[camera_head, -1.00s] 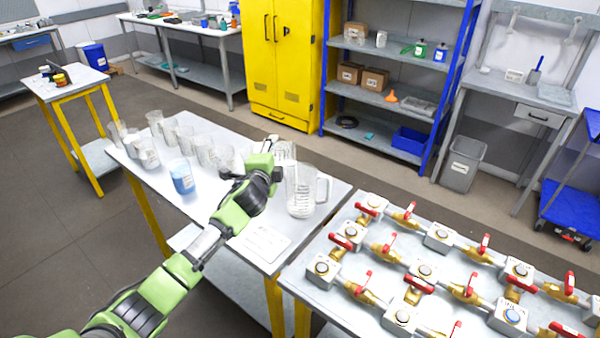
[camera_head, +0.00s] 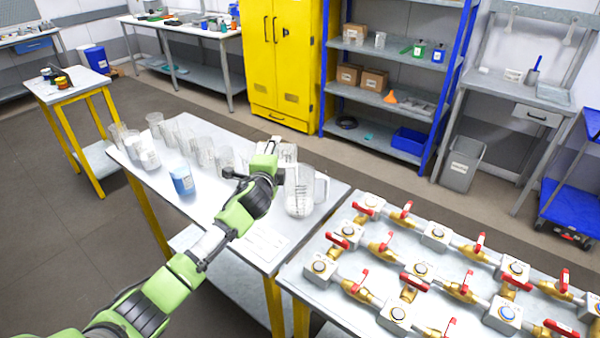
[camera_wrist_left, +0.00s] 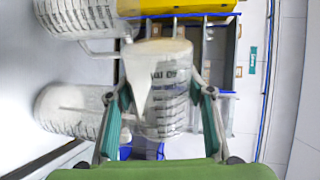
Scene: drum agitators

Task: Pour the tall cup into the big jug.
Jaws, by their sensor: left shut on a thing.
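The big jug (camera_head: 301,192), clear with a handle on its right, stands on the near right part of the white table. My left gripper (camera_head: 272,150) is just left of and behind the jug. In the left wrist view, its fingers (camera_wrist_left: 163,108) are shut on a clear, marked tall cup (camera_wrist_left: 170,95). The cup lies crosswise to the standing vessels, so it looks tipped well over. A pale wedge shows in it; I cannot tell whether this is liquid. In the head view my gripper partly hides the cup. My right gripper is not in view.
Several clear cups (camera_head: 157,122) and a blue-filled cup (camera_head: 182,178) stand on the table's left part. A sheet (camera_head: 262,240) lies in front. A bench of red-handled valves (camera_head: 415,270) stands to the right. Marked vessels (camera_wrist_left: 80,112) stand close in the left wrist view.

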